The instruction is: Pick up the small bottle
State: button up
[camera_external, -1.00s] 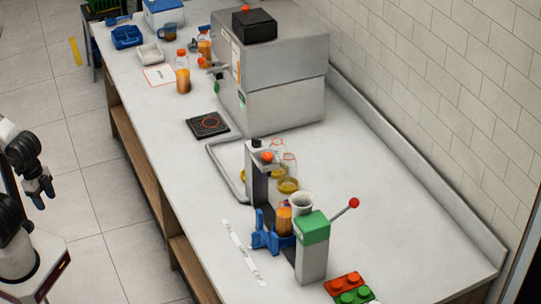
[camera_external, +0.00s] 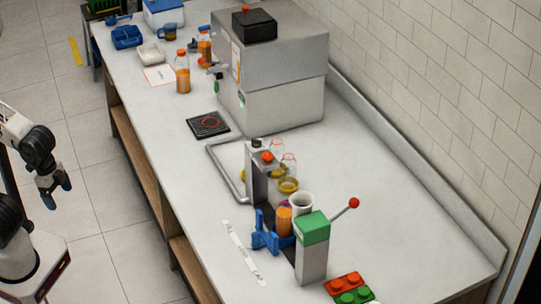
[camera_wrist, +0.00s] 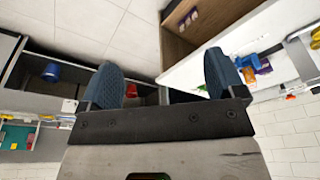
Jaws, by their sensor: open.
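Several bottles with orange contents show in the external view, and I cannot tell for certain which is the small bottle. One orange bottle (camera_external: 284,221) stands by the blue holder (camera_external: 265,239) beside the green-topped press. Another bottle (camera_external: 183,74) stands upright on the counter, with a third bottle (camera_external: 204,46) close to the large grey machine. My gripper (camera_external: 53,192) is over the floor at the left, off the counter and well apart from all the bottles. In the wrist view my gripper (camera_wrist: 162,80) has its two dark fingers spread, with nothing between them.
The long counter (camera_external: 400,220) runs through the external view, with a wall behind. The press (camera_external: 312,250) has a red-knobbed lever. A grey machine (camera_external: 285,100), a black pad (camera_external: 208,124) and red and green blocks (camera_external: 348,287) also stand on it. The right side is clear.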

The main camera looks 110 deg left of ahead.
jog(key=w+a+r+n, duration=0.1)
jog(key=w+a+r, duration=0.15)
jog(key=w, duration=0.55)
jog(key=w+a+r+n, duration=0.1)
jog(key=w+a, duration=0.2)
jog(key=w, duration=0.6)
jog(key=n+g, duration=0.1)
jog(key=n, duration=0.3)
send_over(285, 203)
jog(key=s+d, duration=0.1)
jog(key=shift+y, duration=0.4)
notch_tip(285, 203, down, 17)
jog(key=shift+r, duration=0.1)
jog(key=shift+w+a+f, duration=0.25)
jog(key=shift+a+f, duration=0.15)
jog(key=shift+f, duration=0.1)
jog(key=shift+w+f, duration=0.1)
jog(key=shift+f, duration=1.1)
jog(key=shift+a+f, duration=0.1)
